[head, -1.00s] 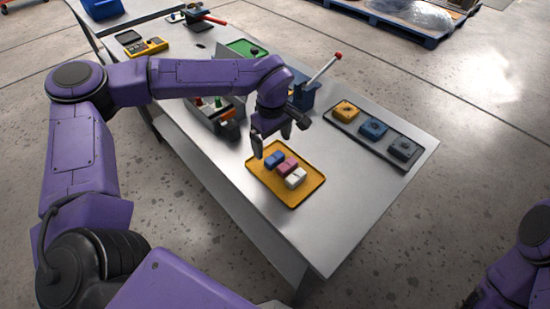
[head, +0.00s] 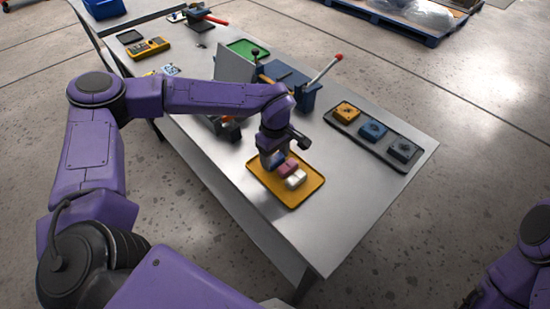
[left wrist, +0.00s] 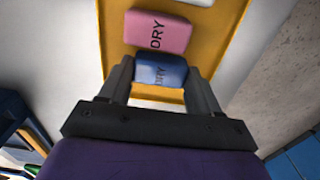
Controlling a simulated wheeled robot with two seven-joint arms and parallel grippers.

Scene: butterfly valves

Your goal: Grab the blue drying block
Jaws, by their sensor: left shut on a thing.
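The blue drying block (left wrist: 160,76), marked DRY, sits on the yellow tray (head: 307,191), between the two fingers of my left gripper (left wrist: 160,82). The gripper is shut on it. In the head view my left gripper (head: 270,158) is low over the tray's far left part and covers most of the blue block. A pink block (head: 287,168), also marked DRY in the left wrist view (left wrist: 158,32), lies beside the blue one. A white block (head: 296,179) lies beyond the pink one. My right gripper is not in view.
A dark tray (head: 352,129) with yellow and blue square pieces lies at the right of the table (head: 330,220). A blue device with a red-tipped lever (head: 325,69) stands behind my gripper. A yellow multimeter (head: 150,47) lies far left. The front of the table is clear.

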